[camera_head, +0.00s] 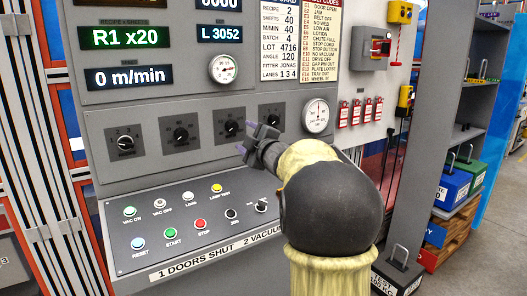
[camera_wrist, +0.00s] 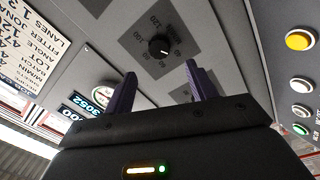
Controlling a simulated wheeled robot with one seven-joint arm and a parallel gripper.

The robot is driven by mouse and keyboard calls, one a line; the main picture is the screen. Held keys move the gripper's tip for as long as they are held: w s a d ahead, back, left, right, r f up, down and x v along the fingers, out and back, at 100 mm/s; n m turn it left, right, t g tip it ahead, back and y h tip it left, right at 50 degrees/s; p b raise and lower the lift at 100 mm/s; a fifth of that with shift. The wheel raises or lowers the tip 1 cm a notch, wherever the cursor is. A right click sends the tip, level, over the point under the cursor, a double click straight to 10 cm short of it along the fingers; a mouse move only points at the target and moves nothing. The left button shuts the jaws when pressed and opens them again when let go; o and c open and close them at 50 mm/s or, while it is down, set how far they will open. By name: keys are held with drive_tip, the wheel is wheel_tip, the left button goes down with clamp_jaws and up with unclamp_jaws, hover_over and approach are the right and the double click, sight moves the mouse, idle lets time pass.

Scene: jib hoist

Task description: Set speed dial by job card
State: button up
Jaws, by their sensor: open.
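The job card (camera_head: 279,40) above lists recipe 2, sheets 40, M/MIN 40 and angle 120. My gripper (camera_head: 247,138) is open and empty, near the third and fourth dials. In the wrist view, a black dial knob (camera_wrist: 160,46) with 100 and 120 on its scale appears beyond my purple fingertips (camera_wrist: 158,78), apart from them.
Displays read R1 x20 (camera_head: 124,37), L 3052 (camera_head: 219,34) and 0 m/min (camera_head: 129,76). Round gauges (camera_head: 222,69) (camera_head: 316,115) stick out near the dials. Below are coloured push buttons, including red stop (camera_head: 201,224). Red tags (camera_head: 357,112) hang at right.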

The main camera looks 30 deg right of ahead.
drive_tip(key=s, duration=0.9)
drive_tip(key=shift+s+f, duration=0.25)
drive_tip(key=shift+w, duration=0.15)
